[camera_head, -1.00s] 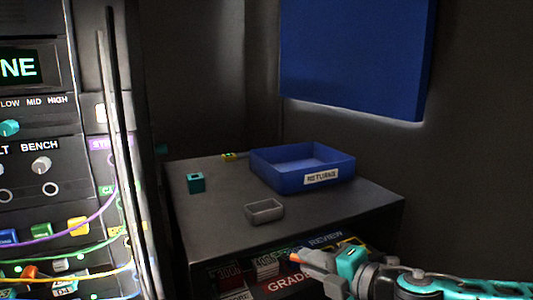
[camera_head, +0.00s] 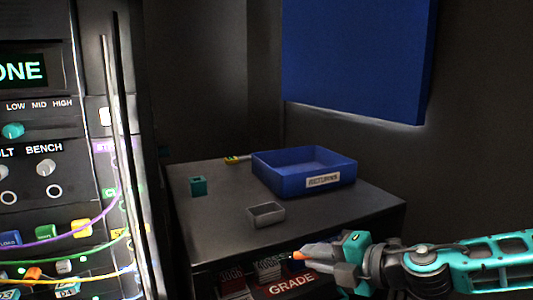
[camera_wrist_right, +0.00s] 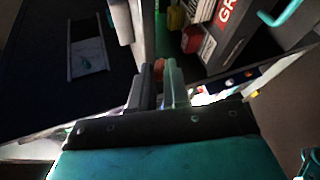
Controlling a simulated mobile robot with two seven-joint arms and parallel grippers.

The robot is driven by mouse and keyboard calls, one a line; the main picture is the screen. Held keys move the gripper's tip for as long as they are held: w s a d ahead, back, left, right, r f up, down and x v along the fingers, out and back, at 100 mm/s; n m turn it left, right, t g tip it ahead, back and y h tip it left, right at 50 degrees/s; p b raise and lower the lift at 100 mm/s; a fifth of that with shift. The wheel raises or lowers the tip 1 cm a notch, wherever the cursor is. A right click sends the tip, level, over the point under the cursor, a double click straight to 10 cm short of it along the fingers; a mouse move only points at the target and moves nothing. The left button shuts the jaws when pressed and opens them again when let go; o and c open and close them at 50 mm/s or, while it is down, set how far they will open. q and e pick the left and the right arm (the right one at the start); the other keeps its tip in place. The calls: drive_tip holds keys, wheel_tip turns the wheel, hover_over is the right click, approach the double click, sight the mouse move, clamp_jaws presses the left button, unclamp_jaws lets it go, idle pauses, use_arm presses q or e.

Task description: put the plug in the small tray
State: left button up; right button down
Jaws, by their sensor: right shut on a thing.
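My right gripper (camera_head: 305,254) is in front of the cabinet's front edge, right of and lower in the picture than the small grey tray (camera_head: 266,222). It is shut on a small orange plug (camera_head: 298,255), whose end sticks out at the fingertips. In the right wrist view the plug (camera_wrist_right: 159,68) shows between the two fingers, mostly hidden by them. The small tray stands on the cabinet top, near its front edge, and looks empty. The plug is apart from the tray. My left gripper is not in view.
A blue bin labelled RETURNS (camera_head: 285,185) stands behind the small tray on the cabinet top (camera_head: 228,222). A teal block (camera_head: 198,186) and a yellow item (camera_head: 233,160) are at left. A rack panel (camera_head: 45,140) with cables stands left.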

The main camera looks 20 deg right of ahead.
drive_tip(key=shift+w+d+r+n+g+y, duration=0.1)
drive_tip(key=shift+w+r+n+g+y, duration=0.05)
drive_tip(key=shift+r+n+g+y, duration=0.2)
